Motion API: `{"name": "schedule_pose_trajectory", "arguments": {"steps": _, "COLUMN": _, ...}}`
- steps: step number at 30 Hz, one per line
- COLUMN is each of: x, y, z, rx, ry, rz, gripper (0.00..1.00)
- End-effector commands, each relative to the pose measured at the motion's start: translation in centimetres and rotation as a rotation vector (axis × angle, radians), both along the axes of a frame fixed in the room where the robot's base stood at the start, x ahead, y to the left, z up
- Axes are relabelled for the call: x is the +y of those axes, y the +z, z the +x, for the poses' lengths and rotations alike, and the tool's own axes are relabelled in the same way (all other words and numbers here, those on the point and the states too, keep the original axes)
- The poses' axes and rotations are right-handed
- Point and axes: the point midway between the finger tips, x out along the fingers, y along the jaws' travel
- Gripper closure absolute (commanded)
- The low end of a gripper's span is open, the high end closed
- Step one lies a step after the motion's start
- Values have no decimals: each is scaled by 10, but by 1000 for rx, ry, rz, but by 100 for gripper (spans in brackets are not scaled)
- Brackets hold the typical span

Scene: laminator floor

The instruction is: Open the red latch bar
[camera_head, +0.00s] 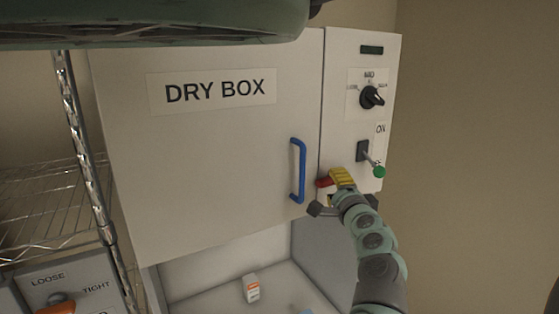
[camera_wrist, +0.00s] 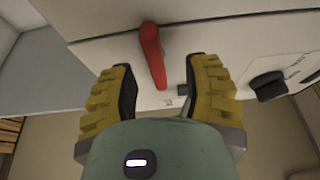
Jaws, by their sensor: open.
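The red latch bar (camera_wrist: 152,55) stands out from the pale front panel in the wrist view, with its lower end between my two fingers. In the head view only a small red part of the latch bar (camera_head: 325,182) shows, beside the yellow finger. My gripper (camera_wrist: 160,72) is open, with one ribbed yellow finger on each side of the bar and a visible gap to both. In the head view my gripper (camera_head: 333,181) is at the panel's lower left, right of the blue handle, and partly hides the bar.
The DRY BOX door (camera_head: 210,140) carries a blue handle (camera_head: 298,170). Below, a small white and orange bottle (camera_head: 251,288) stands in an open space. A wire rack (camera_head: 82,130) is at left.

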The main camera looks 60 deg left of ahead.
Motion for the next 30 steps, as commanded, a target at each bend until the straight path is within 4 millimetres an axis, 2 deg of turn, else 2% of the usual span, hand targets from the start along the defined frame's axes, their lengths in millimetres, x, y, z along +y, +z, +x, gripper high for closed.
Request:
{"name": "schedule_pose_trajectory", "arguments": {"steps": 2, "x": 5, "y": 6, "z": 1, "rx": -2, "ry": 3, "rz": -2, "gripper": 52}}
{"name": "schedule_pose_trajectory", "arguments": {"steps": 8, "x": 6, "y": -1, "z": 16, "rx": 20, "ry": -28, "rz": -16, "gripper": 52}}
{"name": "schedule_pose_trajectory", "arguments": {"steps": 9, "x": 12, "y": -6, "z": 15, "rx": 17, "ry": -21, "rz": -14, "gripper": 52}}
{"name": "schedule_pose_trajectory", "arguments": {"steps": 12, "x": 20, "y": -4, "z": 19, "rx": 14, "ry": -20, "rz": -8, "gripper": 52}}
{"name": "schedule_pose_trajectory", "arguments": {"steps": 18, "x": 28, "y": -6, "z": 24, "rx": 17, "ry": -23, "rz": -12, "gripper": 52}}
{"name": "schedule_pose_trajectory", "arguments": {"steps": 29, "x": 29, "y": -5, "z": 26, "rx": 17, "ry": -26, "rz": -9, "gripper": 52}}
{"name": "schedule_pose_trajectory", "arguments": {"steps": 30, "x": 29, "y": -5, "z": 26, "rx": 17, "ry": -26, "rz": -10, "gripper": 49}}
